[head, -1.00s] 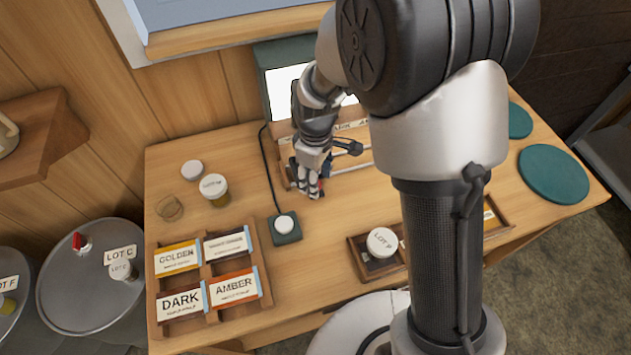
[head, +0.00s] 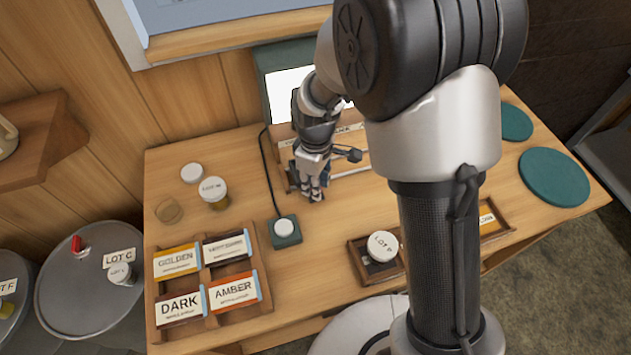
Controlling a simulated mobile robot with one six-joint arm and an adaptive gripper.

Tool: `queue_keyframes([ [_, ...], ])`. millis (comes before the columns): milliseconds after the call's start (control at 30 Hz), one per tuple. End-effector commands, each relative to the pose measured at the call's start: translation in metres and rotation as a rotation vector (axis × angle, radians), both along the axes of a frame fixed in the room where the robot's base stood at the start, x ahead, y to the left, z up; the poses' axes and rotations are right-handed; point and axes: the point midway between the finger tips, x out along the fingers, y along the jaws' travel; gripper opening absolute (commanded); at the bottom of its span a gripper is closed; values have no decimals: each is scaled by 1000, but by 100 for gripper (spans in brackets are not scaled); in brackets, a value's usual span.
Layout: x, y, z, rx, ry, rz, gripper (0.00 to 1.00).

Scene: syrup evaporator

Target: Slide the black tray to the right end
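My gripper (head: 312,194) points down at the front left of the wooden stand (head: 283,157) below the lit white screen. Its fingers are small and dark here, and I cannot tell whether they are open or shut or touch anything. A dark piece with a rounded end (head: 347,153) shows just right of the gripper; I cannot tell whether it belongs to the black tray or to my gripper. A pale rail (head: 350,171) runs right from there. My arm hides the right part of the stand, and no black tray can be made out for certain.
A white button on a dark green base (head: 286,241) stands in front of the gripper. A jar (head: 214,192) is to the left. A label rack (head: 209,252) and a shallow wooden tray with a white-lidded jar (head: 383,246) are nearer. Green round mats (head: 554,177) lie right.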

Motion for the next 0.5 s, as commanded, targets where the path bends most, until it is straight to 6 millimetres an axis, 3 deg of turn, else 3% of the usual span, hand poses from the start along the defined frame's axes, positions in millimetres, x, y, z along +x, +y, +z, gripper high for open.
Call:
queue_keyframes([
  [133,0,0,0,0,0,0,0],
  [500,0,-1,0,0,0,0,0],
])
